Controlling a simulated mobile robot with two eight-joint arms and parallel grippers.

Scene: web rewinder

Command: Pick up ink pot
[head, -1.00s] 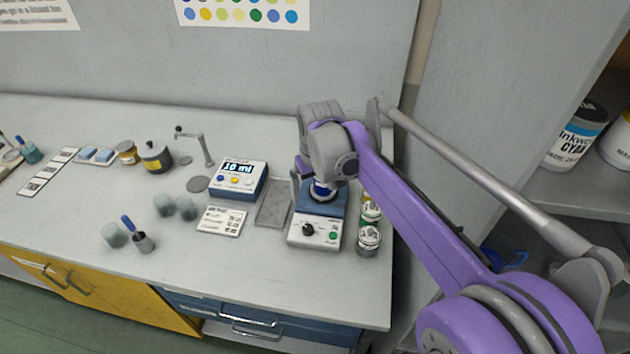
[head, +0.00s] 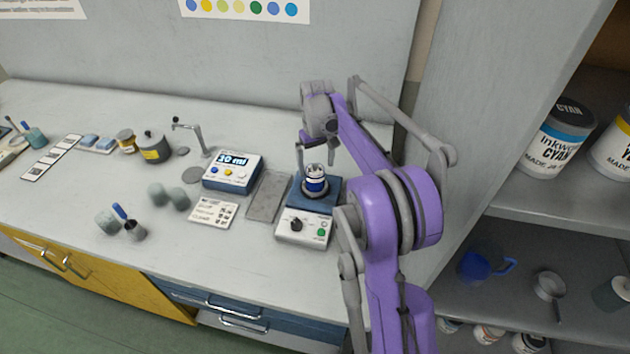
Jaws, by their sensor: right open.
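A small ink pot (head: 315,185) with a blue band and a pale top stands upright on the blue top of a mixer-like device (head: 304,226) with a white front. My right gripper (head: 317,158) comes from behind and above the pot. Its fingers are spread apart, one up and left of the pot's top and one up and right. I cannot tell whether either finger touches the pot. My left gripper is not in view.
A blue-white dispenser (head: 232,173) with a display, a grey tray (head: 268,196) and a printed card (head: 213,211) lie left of the device. Shelves with large ink cans (head: 556,140) are at right.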

